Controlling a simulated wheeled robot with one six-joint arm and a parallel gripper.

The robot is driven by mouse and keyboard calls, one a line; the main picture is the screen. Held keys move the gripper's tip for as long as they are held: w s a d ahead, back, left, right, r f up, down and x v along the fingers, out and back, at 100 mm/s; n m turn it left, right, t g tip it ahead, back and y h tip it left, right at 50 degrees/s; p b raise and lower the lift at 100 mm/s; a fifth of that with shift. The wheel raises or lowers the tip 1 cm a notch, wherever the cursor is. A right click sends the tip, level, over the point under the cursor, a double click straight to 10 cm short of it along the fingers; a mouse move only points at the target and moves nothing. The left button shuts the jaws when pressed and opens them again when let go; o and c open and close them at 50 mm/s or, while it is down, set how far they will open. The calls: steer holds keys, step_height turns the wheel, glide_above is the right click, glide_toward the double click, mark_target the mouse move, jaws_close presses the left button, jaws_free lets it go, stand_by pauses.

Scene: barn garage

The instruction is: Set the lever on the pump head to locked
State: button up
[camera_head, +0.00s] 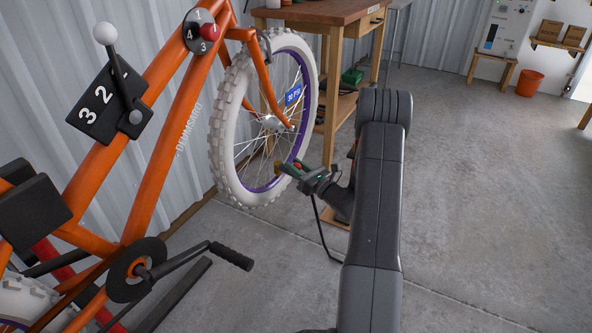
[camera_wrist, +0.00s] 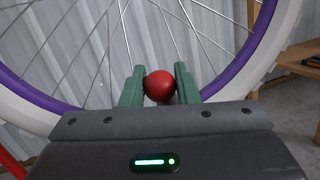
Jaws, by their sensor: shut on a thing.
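My gripper (camera_head: 290,169) is at the lower right part of the bicycle's front wheel (camera_head: 228,150), with green fingers. In the wrist view, my gripper (camera_wrist: 160,70) is shut on a round red knob (camera_wrist: 159,87), one finger on each side. The knob appears to be the end of the pump head's lever. The lever's shaft and the pump head are hidden behind the knob and fingers, so I cannot tell the lever's position. A black hose (camera_head: 321,232) hangs below my gripper to the floor.
The orange bicycle (camera_head: 150,150) fills the left side. A numbered shifter plate (camera_head: 103,105) sits on its frame. A wooden workbench (camera_head: 318,14) stands behind the wheel. An orange bucket (camera_head: 530,84) stands far right. The concrete floor on the right is clear.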

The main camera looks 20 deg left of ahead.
steer(key=shift+f, duration=0.1)
steer(key=o, duration=1)
steer(key=shift+c, duration=0.2)
steer(key=p+v, duration=0.3)
steer(key=v, duration=1.1)
steer(key=shift+p, duration=0.3)
